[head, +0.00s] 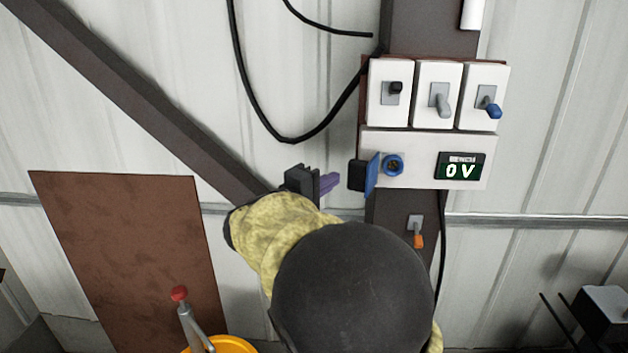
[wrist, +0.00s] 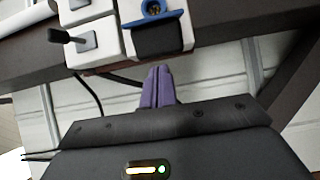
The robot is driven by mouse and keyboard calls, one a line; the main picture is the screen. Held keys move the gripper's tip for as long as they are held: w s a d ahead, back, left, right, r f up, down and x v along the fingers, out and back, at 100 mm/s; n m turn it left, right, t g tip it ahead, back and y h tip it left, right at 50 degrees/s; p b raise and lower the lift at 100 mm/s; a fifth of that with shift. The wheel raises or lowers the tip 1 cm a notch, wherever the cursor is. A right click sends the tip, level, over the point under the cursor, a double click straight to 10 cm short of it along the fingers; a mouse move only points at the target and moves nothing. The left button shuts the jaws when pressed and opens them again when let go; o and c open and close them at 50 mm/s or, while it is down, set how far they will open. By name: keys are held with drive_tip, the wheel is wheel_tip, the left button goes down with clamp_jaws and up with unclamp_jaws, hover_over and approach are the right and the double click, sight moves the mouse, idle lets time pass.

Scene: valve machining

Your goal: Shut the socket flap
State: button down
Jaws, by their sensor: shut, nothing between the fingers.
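The blue socket (head: 393,165) sits on a white panel on the wall post, left of a display reading 0 V. Its flap (head: 372,175), blue inside with a dark block at its left, stands open on the socket's left side. My gripper (head: 334,181) has purple fingers, shut and empty, just left of the flap with a small gap. Its fingers also show in the wrist view (wrist: 159,84), pointing toward the flap.
Three white switch boxes (head: 437,95) sit directly above the socket panel. A black cable (head: 240,75) loops on the wall at upper left. A small orange-tipped switch (head: 417,237) is below the panel. The wall left of my gripper is mostly free, crossed by a diagonal beam (head: 130,90).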

sight(361, 178)
drive_tip(key=d+p, duration=0.2)
drive_tip(key=d, duration=0.2)
drive_tip(key=shift+s+r, duration=0.1)
drive_tip(key=shift+r, duration=0.05)
drive_tip(key=shift+s+d, duration=0.1)
drive_tip(key=shift+d, duration=0.2)
